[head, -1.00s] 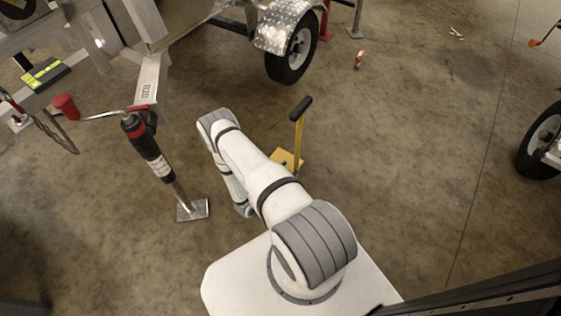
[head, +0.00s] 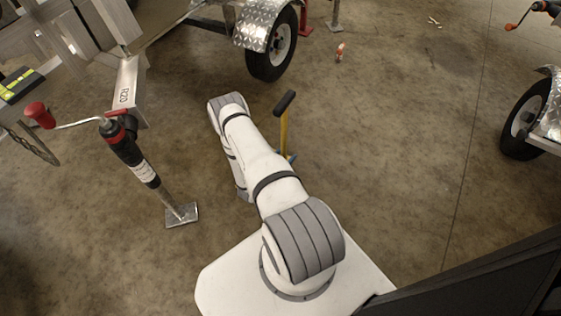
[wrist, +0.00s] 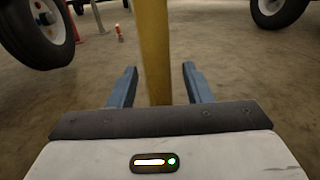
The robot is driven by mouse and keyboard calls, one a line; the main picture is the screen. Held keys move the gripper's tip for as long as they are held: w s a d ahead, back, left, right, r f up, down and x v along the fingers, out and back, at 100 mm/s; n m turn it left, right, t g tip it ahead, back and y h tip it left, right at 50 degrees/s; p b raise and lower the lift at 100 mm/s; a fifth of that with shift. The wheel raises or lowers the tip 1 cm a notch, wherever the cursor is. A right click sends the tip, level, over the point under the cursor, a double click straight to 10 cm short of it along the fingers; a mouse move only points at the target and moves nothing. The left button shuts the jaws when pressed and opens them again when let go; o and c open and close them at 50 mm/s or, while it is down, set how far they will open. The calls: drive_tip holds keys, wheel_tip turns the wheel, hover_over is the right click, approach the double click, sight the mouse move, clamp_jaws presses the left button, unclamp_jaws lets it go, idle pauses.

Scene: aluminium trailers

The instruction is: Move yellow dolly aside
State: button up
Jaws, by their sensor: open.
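The yellow dolly's upright post with a black handle grip (head: 284,104) stands just beyond my arm in the head view; its base is hidden behind my arm. In the wrist view the yellow post (wrist: 155,50) rises between the two blue fingers of my gripper (wrist: 158,85). The fingers are apart, with a gap visible on each side of the post. In the head view my gripper is mostly hidden by my arm; only a bit of blue (head: 291,157) shows beside the post.
A trailer jack with a red-handled crank (head: 130,150) stands on a foot plate at the left. A trailer wheel (head: 272,45) is behind the dolly, and another wheel (head: 527,120) is at the right. Concrete floor (head: 400,150) right of the dolly is clear.

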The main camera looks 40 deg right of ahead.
drive_tip(key=shift+d, duration=0.2)
drive_tip(key=shift+c, duration=0.6)
clamp_jaws()
idle(0.8)
